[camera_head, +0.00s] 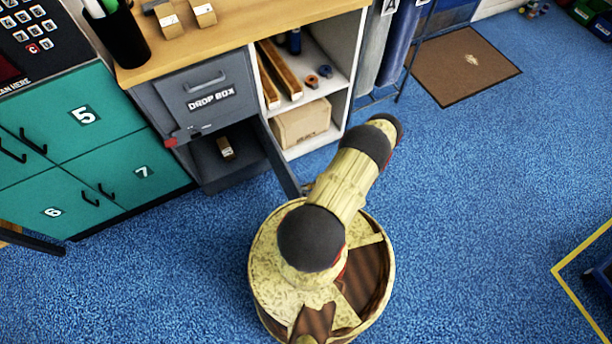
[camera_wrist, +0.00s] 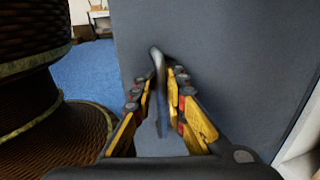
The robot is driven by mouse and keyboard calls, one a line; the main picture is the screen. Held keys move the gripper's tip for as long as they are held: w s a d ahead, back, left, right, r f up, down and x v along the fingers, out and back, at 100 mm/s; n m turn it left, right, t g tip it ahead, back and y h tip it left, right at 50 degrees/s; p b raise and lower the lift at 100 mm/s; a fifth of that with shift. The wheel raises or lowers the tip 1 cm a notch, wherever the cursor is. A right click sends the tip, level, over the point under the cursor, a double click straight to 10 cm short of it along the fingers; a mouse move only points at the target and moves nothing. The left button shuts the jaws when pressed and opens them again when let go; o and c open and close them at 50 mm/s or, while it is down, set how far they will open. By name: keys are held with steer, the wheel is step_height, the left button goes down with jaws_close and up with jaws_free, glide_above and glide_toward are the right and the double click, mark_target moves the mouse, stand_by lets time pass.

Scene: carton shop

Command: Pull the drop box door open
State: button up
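The grey drop box (camera_head: 212,88) stands under the wooden counter, its upper slot front labelled DROP BOX. Its lower door (camera_head: 281,158) is swung far out to the right, so the compartment (camera_head: 205,165) below stands open with a small brown carton (camera_head: 225,147) inside. In the wrist view the door is a flat grey panel (camera_wrist: 225,50) with a dark bar handle (camera_wrist: 158,85). My gripper (camera_wrist: 158,82) has one finger on each side of this handle. The fingers stand apart, with narrow gaps beside the bar. In the head view my arm hides the gripper.
Right of the box is a white shelf unit (camera_head: 340,85) with a carton (camera_head: 301,124) and long brown pieces. Teal lockers (camera_head: 88,120) stand at left. Blue carpet (camera_head: 470,180) is free at right, with a brown mat (camera_head: 462,68) farther back.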

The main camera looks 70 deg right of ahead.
steer(key=shift+d, duration=0.1)
steer(key=v, duration=1.2)
stand_by(0.4)
